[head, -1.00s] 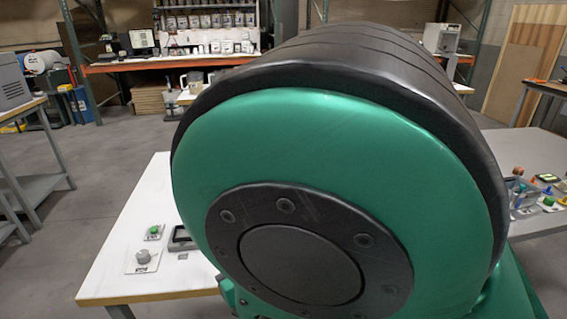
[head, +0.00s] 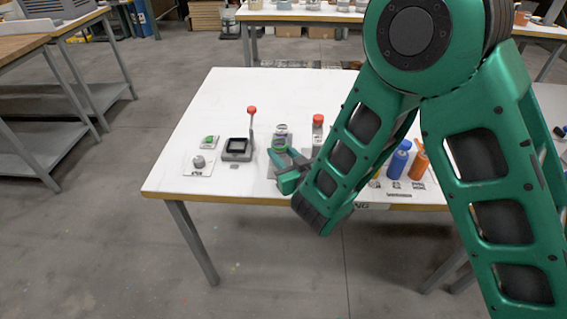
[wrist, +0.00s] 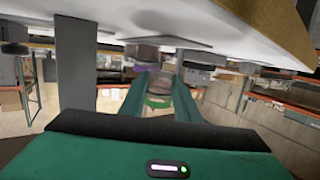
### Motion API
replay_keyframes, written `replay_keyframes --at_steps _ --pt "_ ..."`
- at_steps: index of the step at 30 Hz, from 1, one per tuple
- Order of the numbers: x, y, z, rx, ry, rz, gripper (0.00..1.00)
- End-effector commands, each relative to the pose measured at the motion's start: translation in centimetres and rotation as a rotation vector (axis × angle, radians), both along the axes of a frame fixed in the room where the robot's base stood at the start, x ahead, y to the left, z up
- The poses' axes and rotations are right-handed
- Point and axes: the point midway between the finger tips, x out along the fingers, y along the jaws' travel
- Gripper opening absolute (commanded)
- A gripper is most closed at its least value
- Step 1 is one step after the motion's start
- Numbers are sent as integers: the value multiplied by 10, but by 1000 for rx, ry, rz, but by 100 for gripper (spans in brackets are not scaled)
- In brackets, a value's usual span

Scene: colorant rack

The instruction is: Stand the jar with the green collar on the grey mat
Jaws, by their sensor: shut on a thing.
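My gripper (wrist: 159,95) is shut on a jar with a green collar (wrist: 157,102), which shows between the two green fingers in the wrist view. Another jar with a purple collar (wrist: 150,69) shows just beyond it. In the head view my gripper (head: 284,160) is low over the front edge of the white table, in front of the jar with the purple band (head: 281,132). The held jar is mostly hidden there by the fingers. I cannot tell whether its base touches anything. I cannot make out the grey mat for certain.
The white table (head: 215,105) holds a dark device with a red-knobbed lever (head: 237,148), a knob plate (head: 198,163) and a green button (head: 209,142). A red-capped bottle (head: 318,130), a blue bottle (head: 398,160) and an orange bottle (head: 419,163) stand to the right. The table's back left is clear.

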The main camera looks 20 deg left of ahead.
Motion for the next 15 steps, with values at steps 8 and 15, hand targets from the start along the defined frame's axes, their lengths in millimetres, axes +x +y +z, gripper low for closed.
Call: replay_keyframes --at_steps 8,15 --pt "0 1 -28 -4 1 -1 7" --pt "0 2 -34 -1 1 0 7"
